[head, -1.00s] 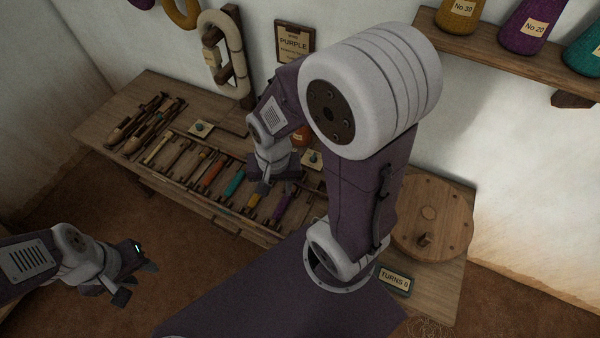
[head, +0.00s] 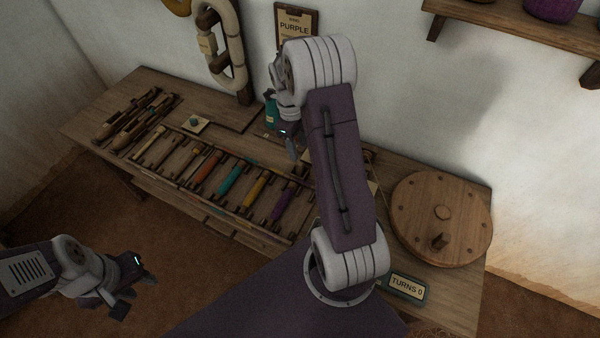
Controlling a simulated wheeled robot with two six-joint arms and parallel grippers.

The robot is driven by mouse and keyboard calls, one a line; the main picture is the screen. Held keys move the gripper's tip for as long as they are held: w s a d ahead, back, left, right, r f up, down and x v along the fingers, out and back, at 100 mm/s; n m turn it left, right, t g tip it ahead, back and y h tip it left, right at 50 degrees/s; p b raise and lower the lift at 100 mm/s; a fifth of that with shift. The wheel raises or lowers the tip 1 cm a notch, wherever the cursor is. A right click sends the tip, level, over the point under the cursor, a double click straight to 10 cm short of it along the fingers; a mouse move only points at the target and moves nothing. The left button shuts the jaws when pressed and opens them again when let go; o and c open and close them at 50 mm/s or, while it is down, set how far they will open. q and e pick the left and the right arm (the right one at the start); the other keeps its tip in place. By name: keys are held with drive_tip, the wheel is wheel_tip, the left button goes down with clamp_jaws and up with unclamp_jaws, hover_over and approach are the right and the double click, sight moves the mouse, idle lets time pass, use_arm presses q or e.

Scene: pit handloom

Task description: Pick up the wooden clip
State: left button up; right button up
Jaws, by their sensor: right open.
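No wooden clip can be told apart for sure; the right arm hides part of the bench behind it. My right gripper (head: 290,146) is open above the back of the bench, behind the bobbin rack (head: 173,179). It is small and partly hidden by its own wrist, and nothing shows between its fingers. My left gripper (head: 137,289) is open and empty over the brown floor, in front of the bench and apart from it.
The rack on the wooden bench (head: 90,130) holds orange, teal, yellow and purple bobbins (head: 281,205). Wooden shuttles (head: 135,115) lie at the left end. A teal bottle (head: 270,112) stands near my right gripper. A wooden wheel (head: 442,190) and a "TURNS 0" sign (head: 406,287) are at right.

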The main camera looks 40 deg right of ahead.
sight(300, 163)
drive_tip(key=f, duration=0.3)
drive_tip(key=f+b, duration=0.1)
drive_tip(key=f, duration=0.5)
drive_tip(key=shift+s+d+b, duration=0.2)
drive_tip(key=shift+s+b, duration=0.1)
drive_tip(key=shift+b, duration=0.05)
clamp_jaws()
